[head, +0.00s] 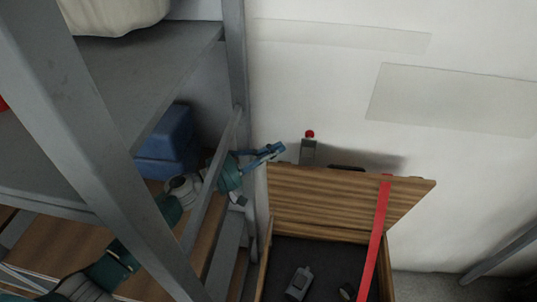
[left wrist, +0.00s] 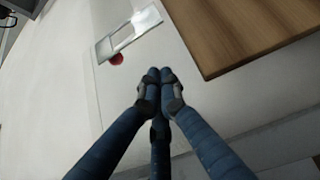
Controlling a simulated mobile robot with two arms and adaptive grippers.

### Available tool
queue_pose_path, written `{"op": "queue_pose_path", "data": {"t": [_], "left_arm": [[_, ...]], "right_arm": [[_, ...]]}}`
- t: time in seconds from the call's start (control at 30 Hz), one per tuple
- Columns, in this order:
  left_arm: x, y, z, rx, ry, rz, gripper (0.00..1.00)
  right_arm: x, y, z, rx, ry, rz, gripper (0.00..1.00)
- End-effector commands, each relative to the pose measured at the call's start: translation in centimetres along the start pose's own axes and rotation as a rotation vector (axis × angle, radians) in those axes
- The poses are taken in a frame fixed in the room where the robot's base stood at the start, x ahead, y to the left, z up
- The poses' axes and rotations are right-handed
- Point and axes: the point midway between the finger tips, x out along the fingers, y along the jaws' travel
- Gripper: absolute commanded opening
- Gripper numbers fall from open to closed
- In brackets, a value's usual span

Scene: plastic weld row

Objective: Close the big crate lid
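The big crate (head: 262,268) is open. Its wooden lid (head: 325,200) stands raised at the back, leaning toward the wall. A red strap (head: 376,240) runs from the lid's top edge down toward the crate's front. My left gripper (head: 277,150) is beside the lid's upper left corner, apart from it in the head view. In the left wrist view the left gripper's blue fingertips (left wrist: 160,73) are together with nothing between them, and the lid's corner (left wrist: 240,35) is at the upper right. My right gripper is not in view.
A grey metal shelf (head: 190,60) fills the left, with a blue box (head: 168,145) on it; my left arm reaches past its posts. A grey device with a red knob (head: 309,148) is behind the lid. A grey object (head: 299,284) lies in the crate. A pale wall (head: 330,85) is behind.

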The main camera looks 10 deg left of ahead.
Motion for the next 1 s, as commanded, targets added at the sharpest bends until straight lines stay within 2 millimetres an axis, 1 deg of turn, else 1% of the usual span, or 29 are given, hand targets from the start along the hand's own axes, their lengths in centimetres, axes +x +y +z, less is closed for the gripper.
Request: {"op": "queue_pose_path", "data": {"t": [0.03, 0.1, 0.27, 0.3, 0.4, 0.6, 1.0], "left_arm": [[1.3, 0.3, 0.1, -0.002, -0.001, 0.004, 0.0], [2.7, 0.2, 0.0, -0.003, 0.0, 0.004, 0.0], [5.7, 0.2, 0.0, -0.001, -0.001, 0.003, 0.0], [5.7, 0.1, 0.4, -0.004, -0.001, 0.0, 0.0], [4.5, 0.1, 1.6, -0.003, -0.001, -0.001, 0.0], [3.4, 0.1, 2.9, -0.002, 0.0, 0.0, 0.0], [3.1, 0.0, 3.1, 0.0, 0.0, 0.0, 0.0]], "right_arm": [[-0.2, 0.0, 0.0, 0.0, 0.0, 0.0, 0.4], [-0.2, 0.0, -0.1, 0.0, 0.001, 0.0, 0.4], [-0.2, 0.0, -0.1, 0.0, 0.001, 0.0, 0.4], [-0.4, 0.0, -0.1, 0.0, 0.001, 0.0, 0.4], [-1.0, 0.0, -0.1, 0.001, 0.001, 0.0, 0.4], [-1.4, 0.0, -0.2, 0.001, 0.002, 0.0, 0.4], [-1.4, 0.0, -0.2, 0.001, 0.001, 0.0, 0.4]]}}
